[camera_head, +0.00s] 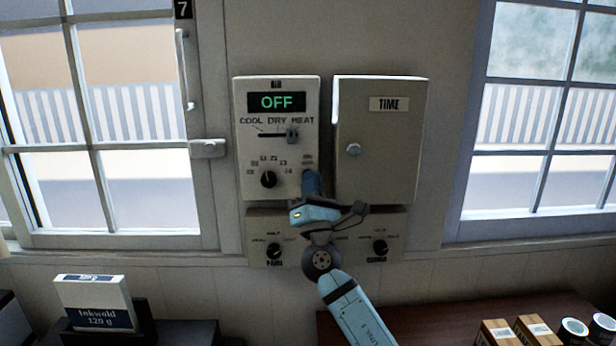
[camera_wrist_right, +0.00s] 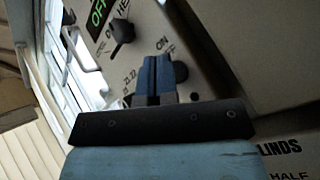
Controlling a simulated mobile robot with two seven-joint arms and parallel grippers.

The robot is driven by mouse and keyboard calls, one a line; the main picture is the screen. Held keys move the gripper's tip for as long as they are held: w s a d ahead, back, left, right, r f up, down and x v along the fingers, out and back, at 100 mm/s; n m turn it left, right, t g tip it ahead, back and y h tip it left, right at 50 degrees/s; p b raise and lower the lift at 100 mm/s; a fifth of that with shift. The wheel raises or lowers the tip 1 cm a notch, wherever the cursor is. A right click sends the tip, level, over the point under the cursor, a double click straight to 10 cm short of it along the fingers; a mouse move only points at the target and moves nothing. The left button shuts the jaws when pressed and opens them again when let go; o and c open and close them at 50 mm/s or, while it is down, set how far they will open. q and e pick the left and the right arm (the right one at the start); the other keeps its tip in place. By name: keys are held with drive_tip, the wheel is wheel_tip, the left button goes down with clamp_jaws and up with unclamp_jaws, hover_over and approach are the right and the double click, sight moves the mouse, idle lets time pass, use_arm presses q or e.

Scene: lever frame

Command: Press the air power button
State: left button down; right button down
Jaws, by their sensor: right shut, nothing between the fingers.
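The air control panel (camera_head: 246,140) is a pale box on the wall between two windows. Its green display (camera_head: 277,102) reads OFF. Below are a COOL/DRY/HEAT slider (camera_head: 292,136) and a round black dial (camera_head: 268,179). My right gripper (camera_head: 311,182) is shut and empty, with its tips at the panel's lower right corner. In the wrist view the panel (camera_wrist_right: 150,55) shows an ON label close to the shut blue fingertips (camera_wrist_right: 155,72). The power button itself is hidden or not clearly told apart; I cannot tell whether the tips touch it. My left gripper is not in view.
A TIME box (camera_head: 385,140) with a round knob stands just right of the panel. A lower panel (camera_head: 340,250) with dials is partly behind my right arm. A white ink box (camera_head: 95,300) and small brown boxes (camera_head: 497,333) stand on surfaces below.

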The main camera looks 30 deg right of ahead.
idle(0.7)
drive_tip(key=shift+w+d+b, duration=0.25)
drive_tip(key=shift+w+b, duration=0.15)
idle(0.4)
drive_tip(key=shift+s+a, duration=0.25)
drive_tip(key=shift+s, duration=0.15)
drive_tip(key=s+a, duration=0.3)
drive_tip(key=s, duration=0.2)
idle(0.4)
idle(0.4)
